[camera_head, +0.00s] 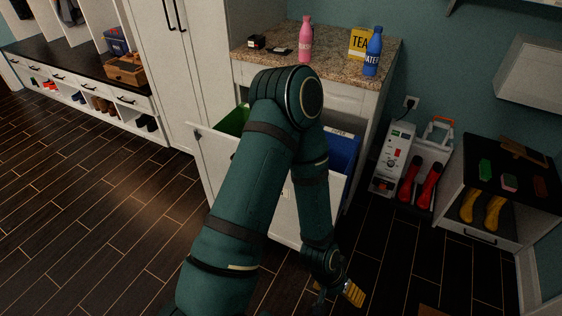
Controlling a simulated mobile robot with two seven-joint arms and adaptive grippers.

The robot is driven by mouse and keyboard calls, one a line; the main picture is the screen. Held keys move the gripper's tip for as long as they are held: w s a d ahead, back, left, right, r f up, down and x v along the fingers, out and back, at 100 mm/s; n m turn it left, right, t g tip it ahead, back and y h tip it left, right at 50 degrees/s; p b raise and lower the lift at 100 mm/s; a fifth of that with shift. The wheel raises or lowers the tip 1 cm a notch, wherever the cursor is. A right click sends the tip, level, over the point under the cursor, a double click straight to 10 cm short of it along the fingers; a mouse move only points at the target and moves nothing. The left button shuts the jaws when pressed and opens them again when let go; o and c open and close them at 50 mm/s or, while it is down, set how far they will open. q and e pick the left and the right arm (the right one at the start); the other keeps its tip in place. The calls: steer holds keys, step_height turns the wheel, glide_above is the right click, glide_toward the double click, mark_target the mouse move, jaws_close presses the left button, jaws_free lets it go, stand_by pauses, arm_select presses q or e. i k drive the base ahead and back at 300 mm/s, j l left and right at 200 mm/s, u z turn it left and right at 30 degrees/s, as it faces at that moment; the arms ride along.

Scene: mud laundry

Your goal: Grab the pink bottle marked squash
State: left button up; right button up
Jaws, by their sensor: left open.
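A blue bottle (373,52) marked as water stands upright at the counter's right. My left gripper (346,294) hangs low over the dark floor, in front of the cabinet and well below the counter, apart from both bottles. It is open, with nothing seen in it. My left arm crosses the middle of the view and hides part of the counter's front edge. My right gripper is not in view.
A yellow tea box (360,43) stands beside the blue bottle, and small black boxes (257,42) lie left of the pink bottle. A pulled-out bin drawer (215,150) with green and blue bins stands below the counter. Open floor (90,220) lies at left.

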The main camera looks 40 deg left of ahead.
mark_target(306, 33)
steer(key=i+j, duration=0.1)
steer(key=j, duration=0.4)
steer(key=i+j, duration=0.15)
steer(key=j, duration=0.3)
steer(key=i+j, duration=0.1)
steer(key=j, duration=0.4)
